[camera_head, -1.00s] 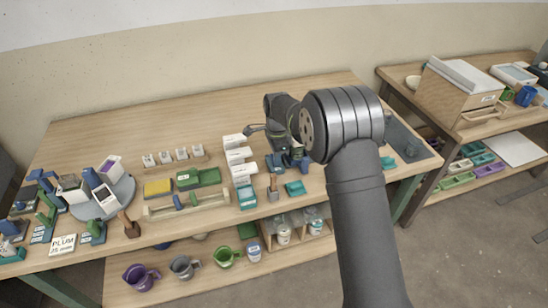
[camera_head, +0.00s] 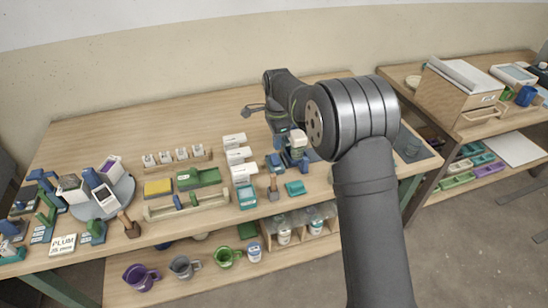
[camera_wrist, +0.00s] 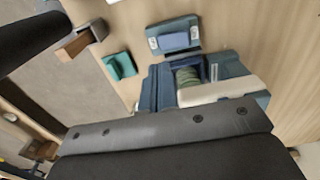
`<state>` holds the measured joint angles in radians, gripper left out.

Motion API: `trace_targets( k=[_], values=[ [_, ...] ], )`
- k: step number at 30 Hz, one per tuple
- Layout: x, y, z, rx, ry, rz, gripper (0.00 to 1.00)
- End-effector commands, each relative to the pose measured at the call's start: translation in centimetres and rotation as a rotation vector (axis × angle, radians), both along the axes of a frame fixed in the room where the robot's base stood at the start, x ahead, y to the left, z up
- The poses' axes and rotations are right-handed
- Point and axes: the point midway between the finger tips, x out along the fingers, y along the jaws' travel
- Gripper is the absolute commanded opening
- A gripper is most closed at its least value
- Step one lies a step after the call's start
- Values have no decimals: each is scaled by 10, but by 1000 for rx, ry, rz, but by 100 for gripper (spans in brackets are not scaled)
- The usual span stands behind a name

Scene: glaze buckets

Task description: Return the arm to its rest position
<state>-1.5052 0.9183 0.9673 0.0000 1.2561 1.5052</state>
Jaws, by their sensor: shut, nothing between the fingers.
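My gripper (camera_head: 279,120) is over the right part of the long wooden bench (camera_head: 200,105) in the head view, partly hidden behind my own arm. It is shut with nothing in it. Its fingertips are not clear in the head view. In the wrist view, dark parts of my own arm end fill the bottom and the upper left. A blue-grey stand with a pale bar (camera_wrist: 215,90) shows beyond them, and I cannot tell the gap to it.
White blocks (camera_head: 238,155) stand in a row left of my gripper. A teal dish (camera_head: 295,188) sits near the bench's front edge. Mugs (camera_head: 228,257) stand on the lower shelf. A second table (camera_head: 400,73) with a wooden box (camera_head: 450,92) is at the right. The back left of the bench is clear.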

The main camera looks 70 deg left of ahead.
Motion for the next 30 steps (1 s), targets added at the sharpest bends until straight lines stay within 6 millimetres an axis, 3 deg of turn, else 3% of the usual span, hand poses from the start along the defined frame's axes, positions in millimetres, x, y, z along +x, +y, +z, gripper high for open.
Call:
trace_targets(
  k=[7,21,30],
  values=[
    [0,0,-8,-1,0,0,0],
    [0,0,-69,-1,0,0,0],
    [0,0,-66,0,0,0,0]
  ],
)
